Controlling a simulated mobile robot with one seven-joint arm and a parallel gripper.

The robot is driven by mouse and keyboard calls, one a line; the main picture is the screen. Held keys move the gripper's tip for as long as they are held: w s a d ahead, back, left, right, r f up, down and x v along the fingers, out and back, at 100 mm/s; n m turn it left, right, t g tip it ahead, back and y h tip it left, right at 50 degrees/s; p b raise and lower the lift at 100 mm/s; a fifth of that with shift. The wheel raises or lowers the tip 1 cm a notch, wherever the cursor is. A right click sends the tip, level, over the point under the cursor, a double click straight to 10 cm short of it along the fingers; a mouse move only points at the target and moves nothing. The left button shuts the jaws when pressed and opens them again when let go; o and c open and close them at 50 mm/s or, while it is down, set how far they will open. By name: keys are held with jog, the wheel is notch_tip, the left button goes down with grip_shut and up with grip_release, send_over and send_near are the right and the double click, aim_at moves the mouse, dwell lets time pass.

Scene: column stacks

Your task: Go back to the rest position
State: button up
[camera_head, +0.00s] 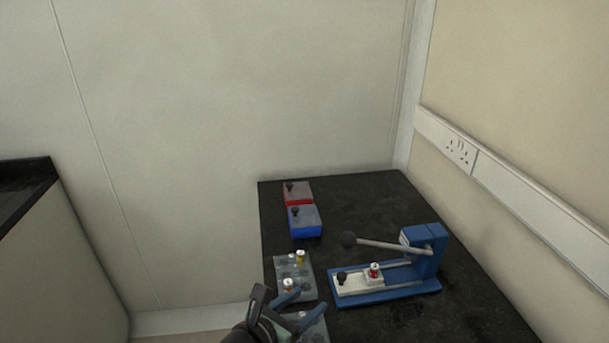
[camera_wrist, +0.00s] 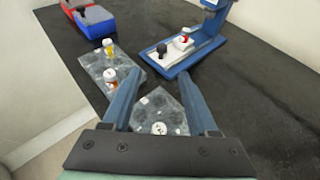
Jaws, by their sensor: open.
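My gripper (camera_head: 297,309) is open and empty, at the front left of the dark bench top. In the wrist view its two blue fingers (camera_wrist: 166,103) stand wide apart above a grey rack (camera_wrist: 172,101), with a white-topped vial (camera_wrist: 159,128) in that rack between them, lower down. I see no finger touching the vial. In the head view the near rack (camera_head: 318,329) is partly hidden by my gripper.
Another grey rack (camera_head: 308,277) holds an orange-labelled vial (camera_head: 288,285) and a yellow one (camera_head: 300,257). A blue lever press (camera_head: 424,262) holds a red vial (camera_head: 375,270). Red (camera_head: 298,192) and blue (camera_head: 304,221) boxes stand behind. The bench's right front is clear.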

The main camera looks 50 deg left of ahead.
dwell(0.3)
jog(key=w+d+r+m+t+h, duration=0.1)
jog(key=w+d+r+m, duration=0.5)
jog(key=d+m, duration=0.3)
jog(key=w+d+r+m+h, duration=0.1)
jog(key=w+d+r+m, duration=0.55)
jog(key=m, duration=0.45)
jog(key=d+r+m+t+h, duration=0.1)
jog(key=d+r+m+t, duration=0.2)
jog(key=d+r+m, duration=1.25)
jog(key=s+r+m+t+p, duration=0.1)
jog(key=s+r+t+p, duration=0.2)
jog(key=r, duration=0.8)
jog(key=s+d+r+m+t+p, duration=0.1)
jog(key=s+r+t+p, duration=0.2)
jog(key=r, duration=0.9)
jog(key=s+d+r+m+t+p, duration=0.1)
jog(key=s+r+t+p, duration=0.2)
jog(key=s+r, duration=0.4)
notch_tip(320, 180, up, 5)
jog(key=shift+s+d+r+t+p, duration=0.15)
jog(key=shift+s+t+p, duration=0.2)
jog(key=shift+t, duration=0.35)
